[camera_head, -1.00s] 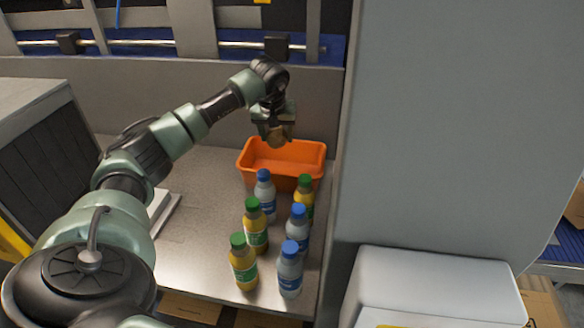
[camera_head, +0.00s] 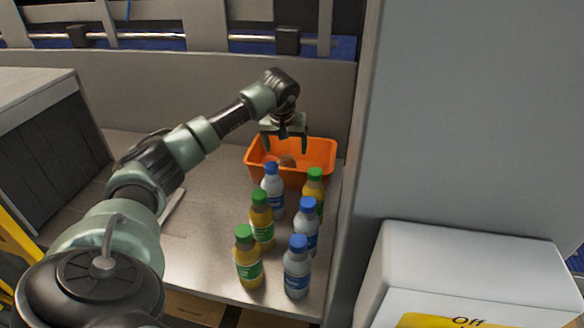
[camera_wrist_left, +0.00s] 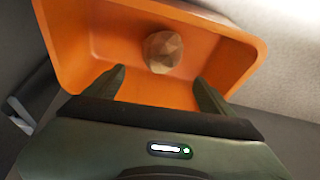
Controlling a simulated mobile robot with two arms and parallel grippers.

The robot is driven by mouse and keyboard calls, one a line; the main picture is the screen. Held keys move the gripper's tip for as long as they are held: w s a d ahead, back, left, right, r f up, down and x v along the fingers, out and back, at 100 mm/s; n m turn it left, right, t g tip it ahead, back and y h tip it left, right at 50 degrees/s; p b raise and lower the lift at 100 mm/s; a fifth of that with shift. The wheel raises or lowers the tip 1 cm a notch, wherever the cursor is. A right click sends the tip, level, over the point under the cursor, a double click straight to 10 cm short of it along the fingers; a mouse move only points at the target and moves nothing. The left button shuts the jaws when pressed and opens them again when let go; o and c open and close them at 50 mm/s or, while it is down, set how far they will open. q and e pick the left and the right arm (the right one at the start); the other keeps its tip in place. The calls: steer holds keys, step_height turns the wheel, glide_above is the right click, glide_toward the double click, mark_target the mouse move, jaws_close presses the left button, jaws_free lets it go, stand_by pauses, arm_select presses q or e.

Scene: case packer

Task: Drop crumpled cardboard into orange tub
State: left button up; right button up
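The orange tub (camera_head: 318,178) stands at the back right of the metal table, behind the bottles. The crumpled cardboard (camera_head: 287,160), a brown faceted ball, is inside the tub; it also shows in the left wrist view (camera_wrist_left: 163,51) against the orange inside of the tub (camera_wrist_left: 115,30). My left gripper (camera_head: 285,150) is above the tub with its fingers pointing down. In the left wrist view its fingers (camera_wrist_left: 160,82) are spread apart with nothing between them, and the cardboard lies beyond their tips. My right gripper is not in view.
Several bottles with green caps (camera_head: 262,222) and blue caps (camera_head: 297,270) stand in front of the tub. A tall grey panel (camera_head: 460,120) rises right of the table. A white box (camera_head: 470,270) with a yellow label stands at the lower right. The table's left middle is mostly clear.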

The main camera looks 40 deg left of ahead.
arm_select(q)
steer(key=b+v, duration=0.1)
steer(key=v, duration=0.6)
steer(key=shift+s+r, duration=0.2)
steer(key=shift+r, duration=0.15)
steer(key=shift+d, duration=0.1)
